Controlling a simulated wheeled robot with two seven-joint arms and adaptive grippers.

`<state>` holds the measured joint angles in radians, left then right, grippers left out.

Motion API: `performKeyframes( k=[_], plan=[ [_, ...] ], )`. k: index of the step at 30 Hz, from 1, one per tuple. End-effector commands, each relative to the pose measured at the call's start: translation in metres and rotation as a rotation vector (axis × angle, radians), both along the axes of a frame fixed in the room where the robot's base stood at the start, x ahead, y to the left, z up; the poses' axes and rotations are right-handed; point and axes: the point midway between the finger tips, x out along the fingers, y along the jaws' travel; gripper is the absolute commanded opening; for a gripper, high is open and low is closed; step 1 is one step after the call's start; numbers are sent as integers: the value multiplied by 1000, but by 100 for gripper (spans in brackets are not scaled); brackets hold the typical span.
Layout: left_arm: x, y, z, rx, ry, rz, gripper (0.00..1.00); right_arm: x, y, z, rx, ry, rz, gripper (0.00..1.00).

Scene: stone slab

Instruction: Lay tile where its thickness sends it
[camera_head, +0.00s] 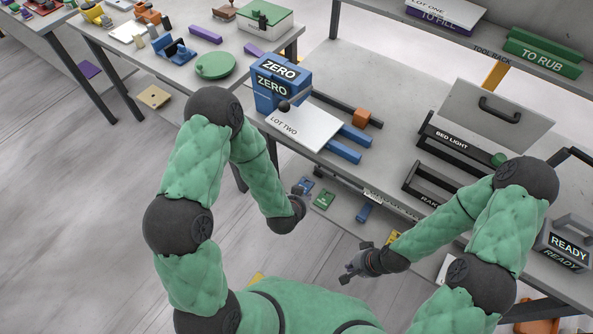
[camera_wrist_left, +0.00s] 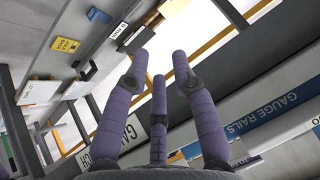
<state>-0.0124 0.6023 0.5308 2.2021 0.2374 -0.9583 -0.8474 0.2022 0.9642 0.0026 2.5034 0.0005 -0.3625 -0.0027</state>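A white flat tile marked LOT TWO (camera_head: 305,128) lies on blue rails (camera_head: 343,151) on the grey slab, in front of a blue box marked ZERO (camera_head: 281,80). A dark ball-ended knob is above the tile's left part; contact is unclear. A black rack marked BED LIGHT (camera_head: 452,144) and a second black rack (camera_head: 433,187) stand to the right. My left gripper (camera_head: 300,189) is below the tile in the picture; in the left wrist view its purple fingers (camera_wrist_left: 160,65) are spread and empty. My right gripper (camera_head: 348,272) is apart from everything, its dark tips parted and empty.
A handled grey panel (camera_head: 497,115) stands behind the racks. A READY bin (camera_head: 566,244) is at right. The back shelf holds a purple TO FILL tray (camera_head: 443,21), with a LOT ONE plate on it, and a green TO RUB block (camera_head: 543,52).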

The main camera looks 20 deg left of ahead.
Motion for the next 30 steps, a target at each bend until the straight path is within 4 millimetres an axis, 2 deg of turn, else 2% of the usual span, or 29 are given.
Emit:
performKeyframes(
  k=[1, 3, 6, 10, 15, 19, 23, 30],
  plan=[
    [14, -1, 7, 91, -96, -47, 26, 0, 0, -11, 0, 0, -1, 0],
    [30, 2, 24, 244, -222, -103, 26, 0, 0, -20, 0, 0, -1, 0],
    [46, 5, 51, 476, -379, -156, 26, 0, 0, -31, 0, 0, -1, 0],
    [52, 9, 85, 763, -525, -182, 26, 0, 0, -43, 0, 0, -1, 0],
    [47, 12, 115, 1028, -614, -173, 26, 0, 0, -52, 0, -1, -1, 0],
    [44, 14, 126, 1122, -633, -163, 26, 0, 0, -55, 0, -1, 0, 0],
    [50, 16, 128, 1145, -635, -159, 26, 0, 0, -57, 0, -1, 0, 0],
    [83, 26, 127, 1143, -635, -158, 26, 0, 0, -67, 0, -1, 0, 0]
  ],
)
